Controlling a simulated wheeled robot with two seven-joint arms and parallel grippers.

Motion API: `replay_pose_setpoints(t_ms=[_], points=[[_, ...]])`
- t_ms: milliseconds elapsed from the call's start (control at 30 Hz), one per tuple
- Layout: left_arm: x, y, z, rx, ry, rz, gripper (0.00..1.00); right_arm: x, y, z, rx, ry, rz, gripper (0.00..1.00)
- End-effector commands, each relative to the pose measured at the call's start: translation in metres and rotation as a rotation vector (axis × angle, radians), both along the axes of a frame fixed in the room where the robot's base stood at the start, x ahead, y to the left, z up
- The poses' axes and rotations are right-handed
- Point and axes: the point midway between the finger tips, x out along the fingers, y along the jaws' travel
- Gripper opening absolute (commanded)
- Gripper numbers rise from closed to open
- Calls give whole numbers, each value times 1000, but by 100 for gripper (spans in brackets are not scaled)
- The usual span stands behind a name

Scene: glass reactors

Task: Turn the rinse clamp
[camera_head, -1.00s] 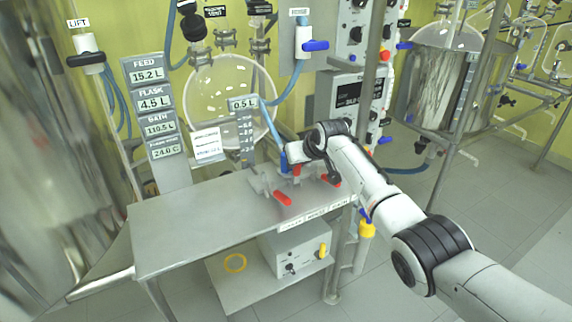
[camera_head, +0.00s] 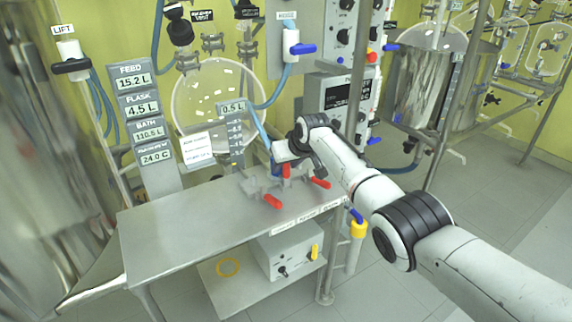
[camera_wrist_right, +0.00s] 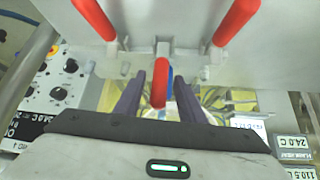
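Three clamps with red handles stand on the steel bench (camera_head: 190,225): a front-left handle (camera_head: 272,201), a middle handle (camera_head: 286,171) and a right handle (camera_head: 320,183). Small labels on the bench edge are too blurred to tell which is the rinse clamp. My right gripper (camera_wrist_right: 160,92) is open above the clamps. In the right wrist view its two dark fingers stand on either side of one red handle (camera_wrist_right: 160,85), with a gap on both sides. The other two handles show farther up at left (camera_wrist_right: 93,18) and right (camera_wrist_right: 235,20). My left gripper is out of view.
A round glass vessel (camera_head: 200,95) and display panels (camera_head: 137,105) stand behind the bench. Blue tubing (camera_head: 262,128) runs down close by my right gripper. A control box (camera_head: 285,255) sits on the lower shelf. The bench's left part is clear.

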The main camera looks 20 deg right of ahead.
Motion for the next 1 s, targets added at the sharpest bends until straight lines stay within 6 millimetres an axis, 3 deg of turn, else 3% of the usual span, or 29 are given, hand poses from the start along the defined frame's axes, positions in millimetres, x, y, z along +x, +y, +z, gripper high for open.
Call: replay_pose_setpoints(t_ms=[467, 1000], points=[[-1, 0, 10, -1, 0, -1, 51, -7, -1, 11, 2, 0, -1, 36], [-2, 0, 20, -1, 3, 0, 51, -51, -6, 64, 1, -2, -1, 36]])
